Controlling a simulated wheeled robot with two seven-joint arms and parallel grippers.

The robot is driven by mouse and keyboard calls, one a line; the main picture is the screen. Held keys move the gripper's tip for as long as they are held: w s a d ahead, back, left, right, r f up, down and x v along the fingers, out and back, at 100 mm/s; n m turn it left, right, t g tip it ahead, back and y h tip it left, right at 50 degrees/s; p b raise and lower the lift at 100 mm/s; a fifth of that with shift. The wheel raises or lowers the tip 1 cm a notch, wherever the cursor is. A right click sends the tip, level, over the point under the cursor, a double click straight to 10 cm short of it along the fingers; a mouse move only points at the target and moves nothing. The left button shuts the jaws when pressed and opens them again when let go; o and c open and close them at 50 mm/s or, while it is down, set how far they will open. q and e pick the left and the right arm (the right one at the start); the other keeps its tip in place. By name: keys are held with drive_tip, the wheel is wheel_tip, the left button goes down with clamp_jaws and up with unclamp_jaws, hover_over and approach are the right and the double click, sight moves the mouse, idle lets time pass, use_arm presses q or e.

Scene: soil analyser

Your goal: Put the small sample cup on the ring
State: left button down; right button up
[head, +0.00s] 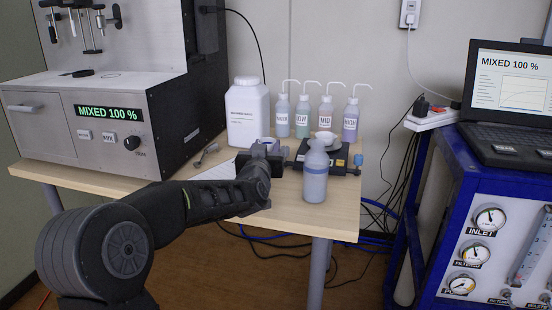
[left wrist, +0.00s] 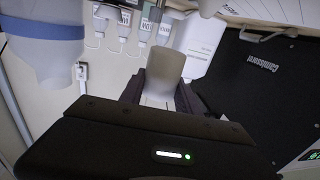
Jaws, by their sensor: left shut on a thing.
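My left gripper (head: 272,148) is over the wooden table, in front of the large white jar. In the left wrist view, its dark fingers (left wrist: 158,98) are shut on a small pale cup (left wrist: 166,66), which stands out between them. In the head view the cup is mostly hidden by the gripper. A black device (head: 348,163) with a small white piece (head: 325,137) on top stands just right of the gripper, partly behind a translucent bottle (head: 315,176). My right gripper is not in view.
The large white jar (head: 248,112) stands behind the gripper, and several wash bottles (head: 303,117) with bent spouts line the back. The analyser (head: 110,125), reading MIXED 100 %, fills the left. The bottle with a bluish lower part stands near the table's front right edge (head: 347,222).

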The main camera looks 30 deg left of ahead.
use_arm(q)
drive_tip(key=shift+s+r, duration=0.1)
drive_tip(key=shift+r, duration=0.05)
drive_tip(key=shift+f+b, duration=0.85)
drive_tip(key=shift+f, duration=1.7)
drive_tip(key=shift+f+b, duration=0.8)
drive_tip(key=shift+f, duration=1.7)
